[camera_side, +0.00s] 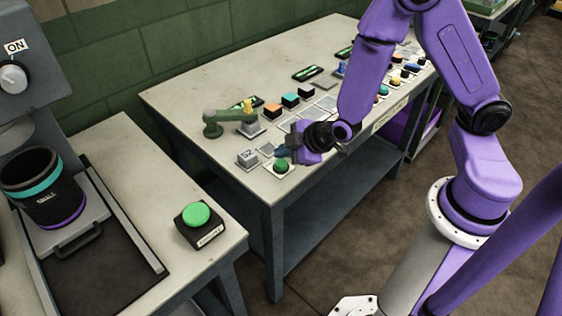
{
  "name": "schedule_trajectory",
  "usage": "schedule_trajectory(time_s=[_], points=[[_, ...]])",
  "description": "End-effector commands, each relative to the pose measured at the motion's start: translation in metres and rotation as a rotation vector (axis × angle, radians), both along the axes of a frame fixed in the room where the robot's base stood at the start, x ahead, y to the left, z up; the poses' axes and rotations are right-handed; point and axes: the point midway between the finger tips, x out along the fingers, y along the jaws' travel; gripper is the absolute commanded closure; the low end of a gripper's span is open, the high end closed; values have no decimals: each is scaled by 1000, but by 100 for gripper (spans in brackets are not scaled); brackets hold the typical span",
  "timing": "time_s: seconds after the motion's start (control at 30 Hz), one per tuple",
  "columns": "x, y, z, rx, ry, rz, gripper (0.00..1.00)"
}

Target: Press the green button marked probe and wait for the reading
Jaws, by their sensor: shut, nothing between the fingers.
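A small green button (281,165) sits on a pale plate near the front left corner of the long table. A larger green button (197,214) sits on a dark box on the nearer table at left. The larger one's box has a white label, too small to read; I cannot tell which button is marked probe. My gripper (283,150) is low over the long table's front left part, with its dark fingers shut and empty. It is just above or beside the small button; I cannot tell whether it touches it. No reading is legible.
A green probe-like arm (216,122) stands behind my gripper, next to a grey block with a yellow top (249,126). A grey block marked 52 (247,158) is close at left. Several coloured blocks crowd the table. A dark cup (42,187) stands on the left machine.

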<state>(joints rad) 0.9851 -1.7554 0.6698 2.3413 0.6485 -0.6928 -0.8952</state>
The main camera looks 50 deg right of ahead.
Motion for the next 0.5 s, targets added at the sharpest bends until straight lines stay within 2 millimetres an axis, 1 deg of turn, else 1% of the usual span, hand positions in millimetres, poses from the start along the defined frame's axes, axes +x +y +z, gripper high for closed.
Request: schedule_trajectory(time_s=[0.17,0.5], points=[[0,0,0,0,0,0,100],[0,0,-9,-1,0,1,100]])
